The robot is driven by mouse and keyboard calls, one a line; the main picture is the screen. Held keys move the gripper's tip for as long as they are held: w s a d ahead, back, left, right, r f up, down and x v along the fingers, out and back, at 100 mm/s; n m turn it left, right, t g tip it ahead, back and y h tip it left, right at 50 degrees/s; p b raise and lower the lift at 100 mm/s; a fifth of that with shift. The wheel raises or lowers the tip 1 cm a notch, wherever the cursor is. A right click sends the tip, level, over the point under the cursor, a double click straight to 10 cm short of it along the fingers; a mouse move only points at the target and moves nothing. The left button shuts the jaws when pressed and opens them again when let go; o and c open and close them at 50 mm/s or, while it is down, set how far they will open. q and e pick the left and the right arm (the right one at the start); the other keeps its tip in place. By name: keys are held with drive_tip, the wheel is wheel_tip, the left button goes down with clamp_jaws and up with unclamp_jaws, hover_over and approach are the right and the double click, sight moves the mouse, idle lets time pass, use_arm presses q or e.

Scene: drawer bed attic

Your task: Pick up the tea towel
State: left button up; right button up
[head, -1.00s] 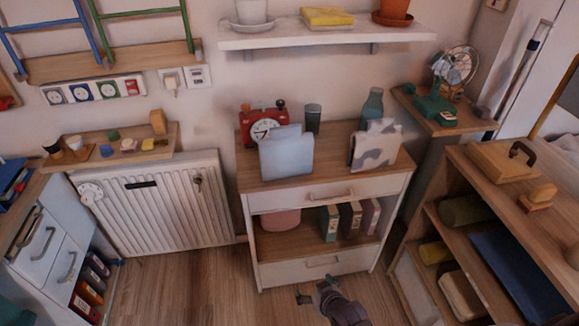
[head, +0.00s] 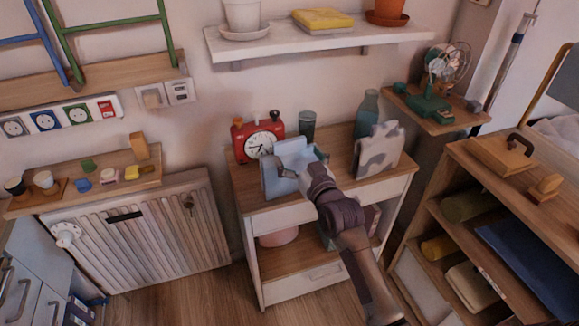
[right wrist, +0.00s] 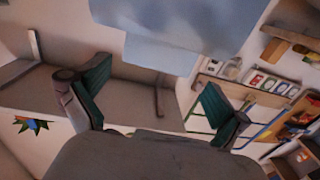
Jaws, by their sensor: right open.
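A pale blue cloth (head: 291,160), which looks like the tea towel, stands draped upright on the front of the wooden-topped drawer unit (head: 340,140). A second cloth, white with grey patches (head: 377,151), stands to its right. My right gripper (head: 302,168) is in front of the blue cloth and covers its right lower part. In the right wrist view my open right gripper (right wrist: 155,80) has its green-padded fingers spread, with the blue cloth (right wrist: 180,25) ahead of them; I see no grip on it. My left gripper is out of view.
A red alarm clock (head: 257,137) stands close behind and left of the blue cloth. A dark cup (head: 307,124) and a teal bottle (head: 367,112) stand behind. A wall shelf (head: 320,40) hangs above; a low shelf unit (head: 500,190) stands right.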

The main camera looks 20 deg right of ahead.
sight(291, 146)
drive_tip(key=w, duration=0.5)
drive_tip(key=shift+w+a, duration=0.25)
drive_tip(key=shift+w, duration=0.1)
drive_tip(key=shift+s, duration=0.1)
drive_tip(key=shift+c, duration=0.3)
drive_tip(key=c, duration=1)
